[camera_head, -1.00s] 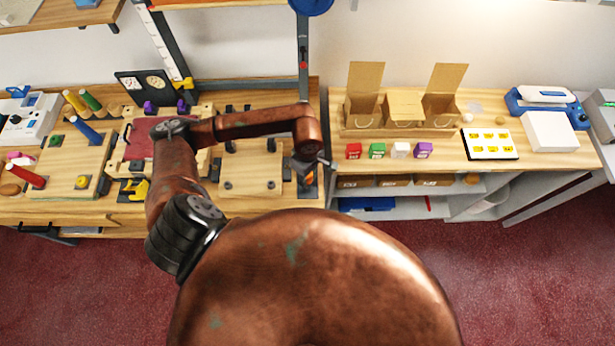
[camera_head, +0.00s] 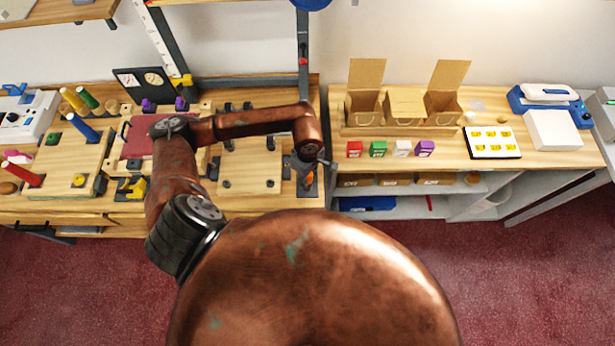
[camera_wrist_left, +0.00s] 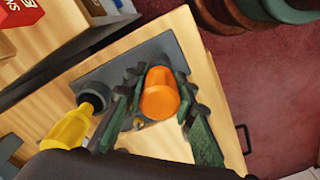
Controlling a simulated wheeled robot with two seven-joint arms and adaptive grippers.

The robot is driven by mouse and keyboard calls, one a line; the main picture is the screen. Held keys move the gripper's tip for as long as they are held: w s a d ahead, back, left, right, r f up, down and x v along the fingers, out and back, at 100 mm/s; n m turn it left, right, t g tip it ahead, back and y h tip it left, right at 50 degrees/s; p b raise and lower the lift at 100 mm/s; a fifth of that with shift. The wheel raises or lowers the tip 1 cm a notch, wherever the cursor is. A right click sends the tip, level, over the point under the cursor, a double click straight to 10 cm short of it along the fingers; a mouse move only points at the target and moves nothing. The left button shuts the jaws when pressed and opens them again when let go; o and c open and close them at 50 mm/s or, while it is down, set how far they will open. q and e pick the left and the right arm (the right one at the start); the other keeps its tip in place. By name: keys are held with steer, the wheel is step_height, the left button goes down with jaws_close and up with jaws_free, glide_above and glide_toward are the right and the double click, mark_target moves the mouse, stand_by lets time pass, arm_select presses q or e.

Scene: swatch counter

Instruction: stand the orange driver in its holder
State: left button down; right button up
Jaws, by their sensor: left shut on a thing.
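The orange driver (camera_wrist_left: 160,95) shows its orange handle in the left wrist view, held between the green fingers of my left gripper (camera_wrist_left: 158,100). In the head view the gripper (camera_head: 307,176) is at the right end of the left bench, with a bit of orange at its tips. Below the driver in the wrist view lies a dark grey plate (camera_wrist_left: 150,50), likely its holder. The driver's lower end is hidden, so I cannot tell whether it sits in the holder. My right gripper is not in view.
A yellow-handled tool (camera_wrist_left: 70,127) stands in a dark collar beside the gripper. The left bench (camera_head: 60,205) holds a board with coloured handles. The right bench (camera_head: 455,150) has open cardboard boxes (camera_head: 405,105) and small coloured blocks. A gap separates the benches.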

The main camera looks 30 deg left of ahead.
arm_select(q)
steer(key=shift+b, duration=0.35)
steer(key=c, duration=1.9)
jaws_free()
steer(key=o, duration=0.4)
steer(key=shift+o, duration=0.2)
steer(key=shift+o, duration=1.4)
steer(key=shift+r, duration=0.15)
